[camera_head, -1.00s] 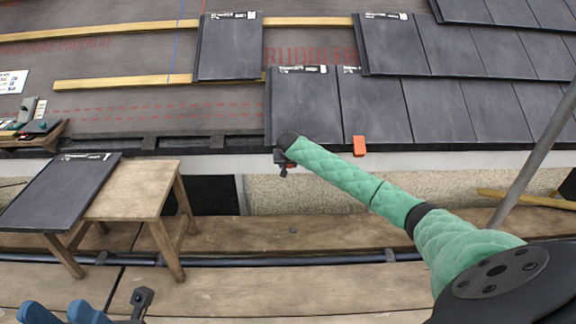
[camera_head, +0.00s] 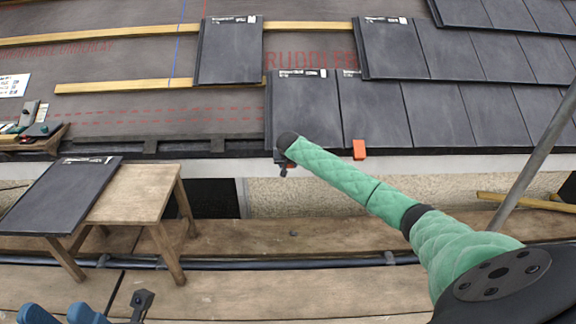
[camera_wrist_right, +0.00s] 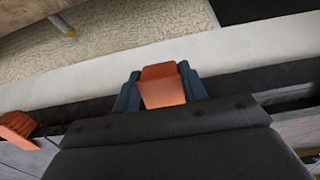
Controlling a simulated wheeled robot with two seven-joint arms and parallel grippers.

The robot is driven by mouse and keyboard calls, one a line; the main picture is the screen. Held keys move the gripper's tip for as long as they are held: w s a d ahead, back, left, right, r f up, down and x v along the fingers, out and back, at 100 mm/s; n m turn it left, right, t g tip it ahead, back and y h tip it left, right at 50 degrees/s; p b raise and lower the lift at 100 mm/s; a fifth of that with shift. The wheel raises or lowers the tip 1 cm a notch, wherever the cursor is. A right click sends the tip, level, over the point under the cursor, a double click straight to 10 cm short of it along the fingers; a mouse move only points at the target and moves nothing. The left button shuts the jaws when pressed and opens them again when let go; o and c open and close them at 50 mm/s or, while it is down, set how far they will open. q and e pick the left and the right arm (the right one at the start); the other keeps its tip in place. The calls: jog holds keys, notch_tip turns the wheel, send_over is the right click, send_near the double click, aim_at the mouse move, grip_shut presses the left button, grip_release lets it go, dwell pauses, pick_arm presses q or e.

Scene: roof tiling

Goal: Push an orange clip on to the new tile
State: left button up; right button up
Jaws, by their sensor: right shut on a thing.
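The new tile (camera_head: 305,105) is dark grey and lies at the left end of the lowest row. My left gripper (camera_head: 142,302) shows only in part at the bottom left, away from the tiles.
Another orange clip (camera_head: 359,150) sits on the eave to the right and in the right wrist view (camera_wrist_right: 18,125). A wooden stool (camera_head: 135,192) holds a loose tile (camera_head: 62,195) at the left. A grey pole (camera_head: 535,155) slants at the right. Battens (camera_head: 120,86) lie bare at left.

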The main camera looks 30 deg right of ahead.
jog(key=shift+w+d+r+p, duration=0.25)
jog(key=shift+w+r+p, duration=0.15)
jog(key=shift+p, duration=0.3)
dwell(0.4)
jog(key=shift+w+d+r, duration=0.3)
jog(key=shift+w+d, duration=0.05)
jog(key=shift+w, duration=0.2)
dwell(1.5)
jog(key=o, duration=1.5)
jog(key=shift+c, duration=0.2)
jog(key=shift+f, duration=0.1)
